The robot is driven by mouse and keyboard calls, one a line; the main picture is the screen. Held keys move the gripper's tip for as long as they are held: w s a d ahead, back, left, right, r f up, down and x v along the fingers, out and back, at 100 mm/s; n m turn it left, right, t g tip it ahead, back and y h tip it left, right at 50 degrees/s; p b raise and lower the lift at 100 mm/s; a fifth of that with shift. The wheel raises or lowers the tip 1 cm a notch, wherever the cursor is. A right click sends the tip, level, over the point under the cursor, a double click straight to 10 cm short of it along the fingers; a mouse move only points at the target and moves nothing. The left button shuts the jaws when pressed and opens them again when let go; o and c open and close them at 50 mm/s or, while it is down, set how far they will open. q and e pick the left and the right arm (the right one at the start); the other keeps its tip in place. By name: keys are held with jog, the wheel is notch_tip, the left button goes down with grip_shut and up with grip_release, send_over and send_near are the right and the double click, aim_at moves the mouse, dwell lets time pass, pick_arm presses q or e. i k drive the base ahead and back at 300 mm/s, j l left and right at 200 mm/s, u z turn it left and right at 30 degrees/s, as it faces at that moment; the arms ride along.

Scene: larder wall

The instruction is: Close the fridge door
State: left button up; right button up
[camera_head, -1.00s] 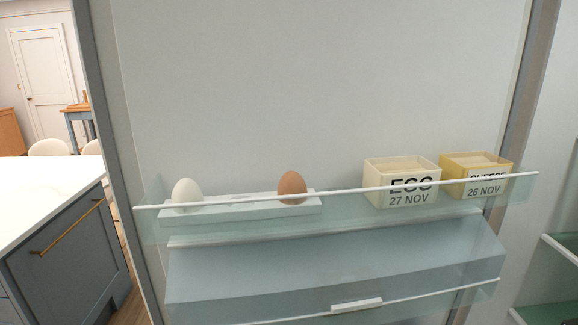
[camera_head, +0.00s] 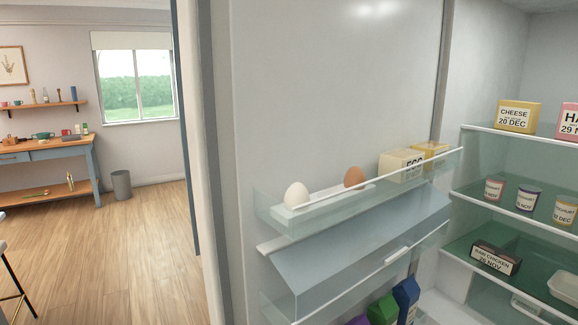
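The fridge door (camera_head: 330,95) stands open in the head view, its inner side facing me and its free edge at the left. A clear door shelf (camera_head: 420,168) holds a white egg (camera_head: 297,196) and a brown egg (camera_head: 354,177) in a white egg tray (camera_head: 325,203). An egg box (camera_head: 401,165) and a yellow box (camera_head: 431,150) stand farther along it. Cartons stand low in the door. The fridge interior (camera_head: 490,55) is open at the right. Neither gripper is in view.
Fridge shelves hold a cheese box (camera_head: 515,117), several small pots and a raw chicken pack (camera_head: 495,257). Left of the door is open wooden floor (camera_head: 130,245), with a blue table (camera_head: 50,168) and a grey bin (camera_head: 121,186) at the back wall.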

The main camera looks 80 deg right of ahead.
aim_at(277, 95)
jog(key=i+z, duration=0.45)
jog(key=i+j+z, duration=0.2)
jog(key=i+z, duration=0.35)
jog(key=z, duration=0.3)
jog(key=i+z, duration=0.15)
jog(key=z, duration=0.3)
jog(key=i+z, duration=0.15)
jog(key=z, duration=0.3)
jog(key=i+j+z, duration=0.1)
jog(key=z, duration=0.3)
jog(key=i+j+z, duration=0.1)
jog(key=z, duration=0.35)
jog(key=j, duration=0.1)
